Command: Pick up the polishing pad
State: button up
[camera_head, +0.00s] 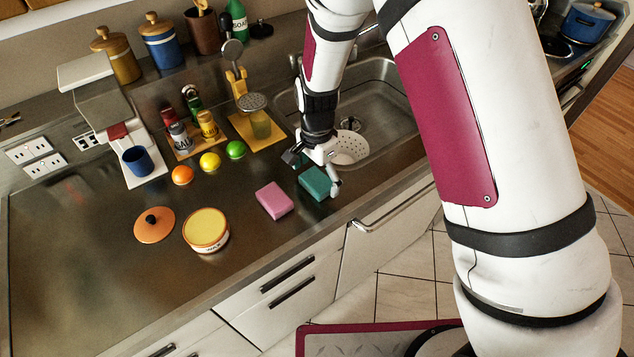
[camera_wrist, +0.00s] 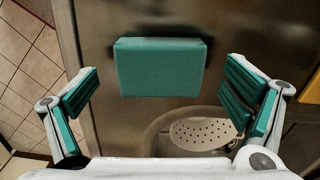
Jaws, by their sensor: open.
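A teal block-shaped pad (camera_head: 317,184) lies flat on the steel counter beside the sink; it is also in the wrist view (camera_wrist: 160,68), upper middle. A similar pink block (camera_head: 273,200) lies to its left. No label shows which of them is the polishing pad. My gripper (camera_head: 313,174) is open and empty, just above the teal pad, hiding part of it in the head view. In the wrist view the open fingers (camera_wrist: 163,80) stand left and right of the teal pad, with room on both sides. I see no contact with it.
The sink (camera_head: 378,105) with a white perforated strainer (camera_head: 350,147) is right behind the teal pad. An open wax tin (camera_head: 206,230) and an orange lid (camera_head: 154,225) stand to the left. Fruit, shakers and a yellow holder (camera_head: 256,130) are further back. The counter's left is clear.

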aim_at(317, 183)
jog(key=shift+f, duration=0.25)
jog(key=c, duration=1.1)
jog(key=shift+c, duration=0.2)
jog(key=shift+r, duration=0.15)
jog(key=shift+w+r, duration=0.1)
jog(key=shift+r, duration=0.8)
jog(key=shift+s+r+b, duration=0.35)
jog(key=shift+s+r, duration=0.35)
jog(key=shift+r, duration=0.1)
jog(key=s+r, duration=0.1)
jog(key=s, duration=1.3)
jog(key=shift+s+d+r, duration=0.2)
jog(key=shift+s+d, duration=0.05)
jog(key=shift+s, duration=0.15)
